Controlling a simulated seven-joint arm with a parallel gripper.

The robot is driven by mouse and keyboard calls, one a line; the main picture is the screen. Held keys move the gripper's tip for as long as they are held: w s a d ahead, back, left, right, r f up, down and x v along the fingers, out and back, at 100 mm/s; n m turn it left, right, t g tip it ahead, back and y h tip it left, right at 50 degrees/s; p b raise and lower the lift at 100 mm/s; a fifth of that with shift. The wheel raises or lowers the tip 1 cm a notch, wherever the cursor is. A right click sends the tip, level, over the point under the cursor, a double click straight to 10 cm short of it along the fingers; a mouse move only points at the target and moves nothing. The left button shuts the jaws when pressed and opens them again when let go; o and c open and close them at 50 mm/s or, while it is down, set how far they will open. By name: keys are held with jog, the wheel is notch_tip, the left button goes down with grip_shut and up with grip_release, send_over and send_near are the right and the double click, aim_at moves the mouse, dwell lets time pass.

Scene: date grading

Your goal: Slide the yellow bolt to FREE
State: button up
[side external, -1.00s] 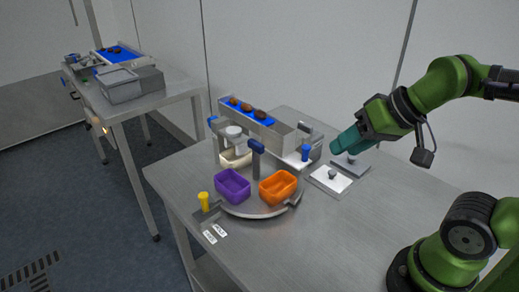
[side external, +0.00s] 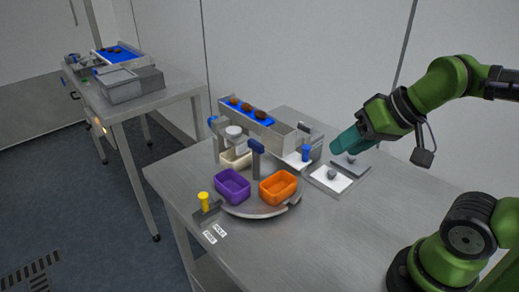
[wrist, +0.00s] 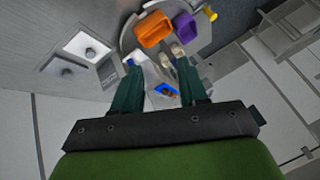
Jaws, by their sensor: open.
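The yellow bolt (side external: 204,202) stands upright at the front left edge of the round turntable (side external: 262,211), beside two small white labels (side external: 214,232) whose text is too small to read. The bolt also shows at the top of the wrist view (wrist: 211,14). My gripper (side external: 338,147) is open and empty, with teal fingers, above the back right of the table. It is well apart from the bolt, with the turntable between them. In the wrist view the two fingers (wrist: 158,88) are spread apart.
A purple bin (side external: 232,186), an orange bin (side external: 278,187) and a cream bin (side external: 236,158) sit on the turntable. A blue-topped post (side external: 256,158) rises among them. A conveyor with dates (side external: 247,106) stands behind. Two knobbed plates (side external: 331,179) lie right.

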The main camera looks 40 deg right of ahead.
jog(key=shift+o, duration=0.2)
jog(key=shift+a, duration=0.1)
jog(key=n+g+h, duration=0.2)
jog(key=n+g, duration=0.5)
send_over(203, 195)
jog(key=shift+f, duration=2)
notch_tip(203, 195, down, 16)
jog(key=shift+f, duration=0.2)
grip_shut()
